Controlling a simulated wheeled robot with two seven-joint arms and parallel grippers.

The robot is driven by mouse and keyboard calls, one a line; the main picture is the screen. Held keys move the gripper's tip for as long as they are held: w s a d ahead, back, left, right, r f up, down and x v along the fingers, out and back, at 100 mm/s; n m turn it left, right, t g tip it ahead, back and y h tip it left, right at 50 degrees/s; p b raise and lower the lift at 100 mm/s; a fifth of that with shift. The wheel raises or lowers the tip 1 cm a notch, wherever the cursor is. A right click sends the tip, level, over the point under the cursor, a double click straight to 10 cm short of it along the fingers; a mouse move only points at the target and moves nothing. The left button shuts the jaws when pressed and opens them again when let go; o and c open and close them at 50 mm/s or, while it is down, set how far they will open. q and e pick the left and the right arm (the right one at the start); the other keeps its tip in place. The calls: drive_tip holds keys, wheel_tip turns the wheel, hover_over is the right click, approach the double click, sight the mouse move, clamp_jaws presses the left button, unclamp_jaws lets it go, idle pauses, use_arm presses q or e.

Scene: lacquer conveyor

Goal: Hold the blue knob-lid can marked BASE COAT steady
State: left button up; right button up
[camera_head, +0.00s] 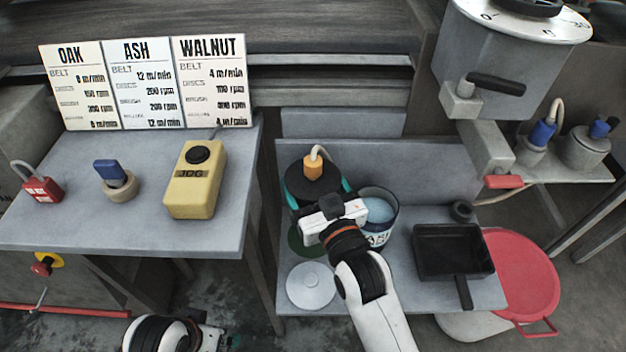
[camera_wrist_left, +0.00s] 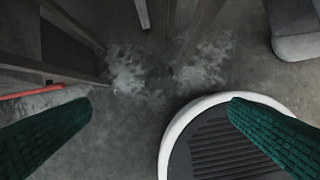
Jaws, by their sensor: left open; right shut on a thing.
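The can marked BASE (camera_head: 378,238), its label partly cut off, stands upright on the low bench. It is open and shows pale blue contents. A pale round lid with a small knob (camera_head: 310,287) lies flat at the bench's front left. My right gripper (camera_head: 318,190) reaches in just left of this can. Its green fingers appear to straddle a dark round container (camera_head: 308,190) with an orange fitting on top, and it seems shut on that; the contact is partly hidden. My left gripper (camera_wrist_left: 160,115) is open and empty, low over the floor.
A black tray with a handle (camera_head: 453,250) sits right of the can. A red round lid or pan (camera_head: 520,275) is beyond the bench's right edge. The left table holds a yellow JOG box (camera_head: 195,180), a red padlock (camera_head: 40,187) and a blue-topped knob (camera_head: 110,172).

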drive_tip(key=shift+f, duration=0.35)
drive_tip(key=shift+f+b, duration=0.6)
drive_tip(key=shift+f, duration=0.3)
drive_tip(key=shift+f+b, duration=0.45)
drive_tip(key=shift+f, duration=0.55)
drive_tip(key=shift+f+b, duration=0.35)
drive_tip(key=shift+f, duration=0.4)
use_arm(q)
drive_tip(key=shift+w+d+r+t+h, duration=0.1)
drive_tip(key=shift+w+d+t, duration=0.05)
drive_tip(key=shift+w+t, duration=0.4)
drive_tip(key=shift+w+d+r+t+h, duration=0.1)
drive_tip(key=shift+w+d+r+t, duration=0.15)
drive_tip(key=shift+w, duration=0.45)
drive_tip(key=shift+w+d+t+h, duration=0.1)
drive_tip(key=shift+w+t, duration=0.4)
drive_tip(key=shift+w, duration=0.1)
use_arm(e)
drive_tip(key=shift+f, duration=0.35)
use_arm(q)
drive_tip(key=shift+s, duration=0.15)
drive_tip(key=s, duration=0.1)
drive_tip(key=s+g, duration=0.1)
drive_tip(key=s+a+g, duration=0.1)
drive_tip(key=shift+s+a+f+p, duration=0.1)
drive_tip(key=shift+s+f+p, duration=0.2)
drive_tip(key=shift+s+f, duration=0.1)
